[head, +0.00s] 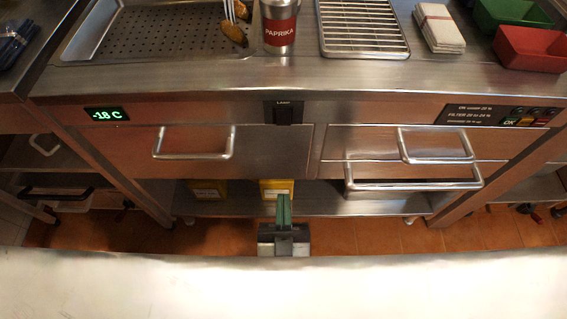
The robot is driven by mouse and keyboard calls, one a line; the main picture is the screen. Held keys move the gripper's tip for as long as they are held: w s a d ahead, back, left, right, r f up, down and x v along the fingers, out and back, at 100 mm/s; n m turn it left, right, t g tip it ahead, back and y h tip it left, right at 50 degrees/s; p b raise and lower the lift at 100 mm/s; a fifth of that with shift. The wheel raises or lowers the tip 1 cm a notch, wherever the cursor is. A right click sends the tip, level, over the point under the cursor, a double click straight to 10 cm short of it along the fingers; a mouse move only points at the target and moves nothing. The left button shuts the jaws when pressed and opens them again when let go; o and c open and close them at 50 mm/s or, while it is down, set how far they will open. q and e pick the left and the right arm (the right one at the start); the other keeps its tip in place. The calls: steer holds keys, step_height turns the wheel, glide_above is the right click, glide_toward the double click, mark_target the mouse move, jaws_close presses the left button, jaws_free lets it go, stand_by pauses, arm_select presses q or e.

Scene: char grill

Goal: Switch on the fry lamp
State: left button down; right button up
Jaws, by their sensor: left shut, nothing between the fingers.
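The lamp switch (288,112) is a small black rocker with a short white label above it, in the middle of the steel counter's front panel. Its on or off position cannot be told. My left gripper (284,198) points at the counter, below the switch in the picture and apart from it. Its green fingers are shut and empty. The lamp itself cannot be made out. My right gripper is not in view.
Drawer handles (194,155) stick out left of the switch, with more handles (436,146) to the right. A temperature display (107,114) and a control panel (497,116) flank it. A paprika tin (279,24) stands above on the counter. Yellow boxes (277,188) sit on the lower shelf.

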mark_target(283, 122)
arm_select(q)
steer(key=x, duration=0.3)
steer(key=w+f+x, duration=0.1)
steer(key=x, duration=0.3)
steer(key=p+x, duration=0.1)
steer(key=x, duration=0.3)
steer(key=shift+w+f, duration=0.2)
steer(key=shift+w, duration=0.1)
steer(key=shift+w+f, duration=0.1)
steer(key=shift+w, duration=0.45)
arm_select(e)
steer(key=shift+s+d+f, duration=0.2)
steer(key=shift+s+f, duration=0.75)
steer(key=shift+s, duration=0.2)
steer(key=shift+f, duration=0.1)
arm_select(q)
steer(key=shift+w+f+t+b, duration=0.2)
steer(key=shift+w+t+b, duration=0.1)
steer(key=shift+b, duration=0.55)
steer(key=shift+r, duration=0.1)
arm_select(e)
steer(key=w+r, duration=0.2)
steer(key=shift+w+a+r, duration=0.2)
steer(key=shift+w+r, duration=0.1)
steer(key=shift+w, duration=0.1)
arm_select(q)
steer(key=shift+s, duration=0.1)
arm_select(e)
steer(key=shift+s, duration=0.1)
